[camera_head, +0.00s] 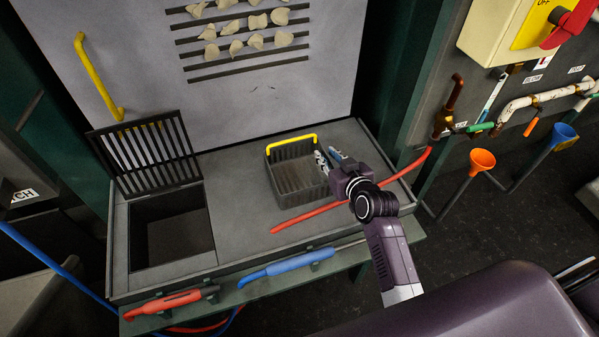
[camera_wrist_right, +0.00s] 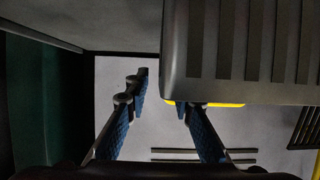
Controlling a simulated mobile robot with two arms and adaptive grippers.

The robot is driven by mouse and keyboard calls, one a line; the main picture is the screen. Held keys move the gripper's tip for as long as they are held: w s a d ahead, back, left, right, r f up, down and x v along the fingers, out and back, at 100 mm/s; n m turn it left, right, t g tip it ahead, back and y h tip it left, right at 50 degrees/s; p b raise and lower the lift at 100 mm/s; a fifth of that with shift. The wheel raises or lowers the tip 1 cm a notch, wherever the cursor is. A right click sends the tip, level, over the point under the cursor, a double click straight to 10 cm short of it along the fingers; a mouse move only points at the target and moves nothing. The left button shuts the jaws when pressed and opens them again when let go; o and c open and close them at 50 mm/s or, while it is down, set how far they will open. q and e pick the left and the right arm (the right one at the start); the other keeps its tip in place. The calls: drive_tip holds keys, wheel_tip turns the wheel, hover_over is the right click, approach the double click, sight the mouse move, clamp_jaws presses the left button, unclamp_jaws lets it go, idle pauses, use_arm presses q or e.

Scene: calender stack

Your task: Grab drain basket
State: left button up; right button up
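The drain basket (camera_head: 284,185) is a dark ribbed box with a yellow handle (camera_head: 291,143) along its far rim. It stands upright on the grey metal counter. My right gripper (camera_head: 328,157) is at its right wall, fingers apart, one on each side of the wall near the rim. In the right wrist view the basket (camera_wrist_right: 235,50) fills the upper right, and my open right gripper (camera_wrist_right: 162,90) has its right fingertip partly hidden by the basket's edge. I cannot tell whether the fingers touch the wall. My left gripper is not in view.
Left of the basket is a square opening (camera_head: 172,235) with its slatted grate (camera_head: 145,155) raised. A red hose (camera_head: 310,215) lies in front of the basket. Red (camera_head: 170,302) and blue (camera_head: 287,264) tools hang on the counter's front edge. Pipes and funnels (camera_head: 482,160) stand at right.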

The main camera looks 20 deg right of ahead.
drive_tip(key=shift+w, duration=0.2)
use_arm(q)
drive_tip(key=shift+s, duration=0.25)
use_arm(e)
drive_tip(key=shift+f, duration=0.1)
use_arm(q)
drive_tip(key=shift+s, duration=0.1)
use_arm(e)
clamp_jaws()
drive_tip(key=shift+r, duration=0.2)
